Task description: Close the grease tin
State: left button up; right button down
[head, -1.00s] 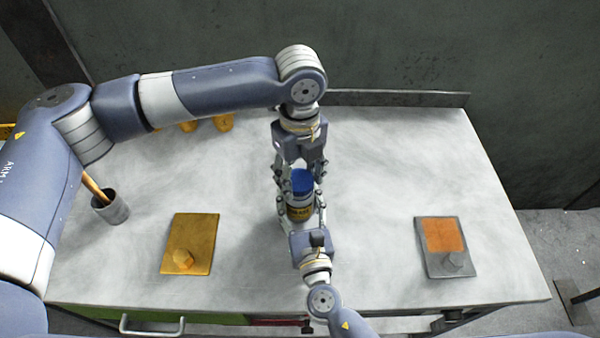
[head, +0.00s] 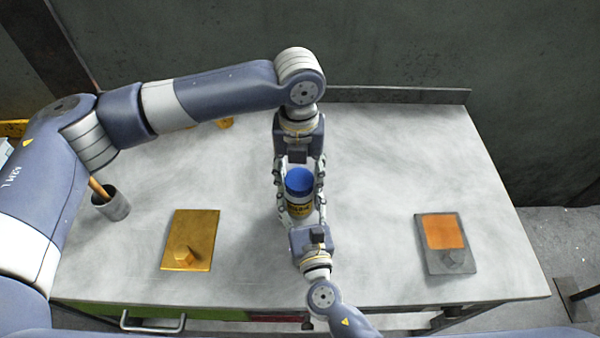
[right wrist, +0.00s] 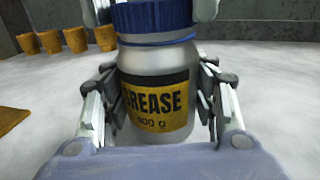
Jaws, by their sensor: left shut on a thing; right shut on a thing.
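The grease tin (head: 300,209) stands upright at the middle of the table, a silver jar with a yellow and black label (right wrist: 157,105). Its blue lid (head: 299,182) is at its top; it also shows in the right wrist view (right wrist: 152,16). A thin blue ring and a narrow silver band show under the lid, and I cannot tell whether it is fully seated. My left gripper (head: 300,175) comes from the back and is shut on the lid. My right gripper (right wrist: 160,92) comes from the front and is shut around the tin's body.
A gold plate with a knob (head: 196,236) lies left of the tin. A grey plate with an orange patch (head: 433,262) lies to the right. Several yellow cups (right wrist: 77,40) stand at the back, mostly behind my left arm.

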pick_arm(q)
jog(key=m, duration=0.6)
jog(key=shift+a, duration=0.1)
jog(key=m, duration=0.6)
jog(key=shift+w, duration=0.15)
jog(key=o, duration=0.9)
jog(key=shift+a, duration=0.1)
jog(key=shift+o, duration=0.2)
jog(key=shift+r, duration=2.25)
jog(key=shift+c, duration=0.4)
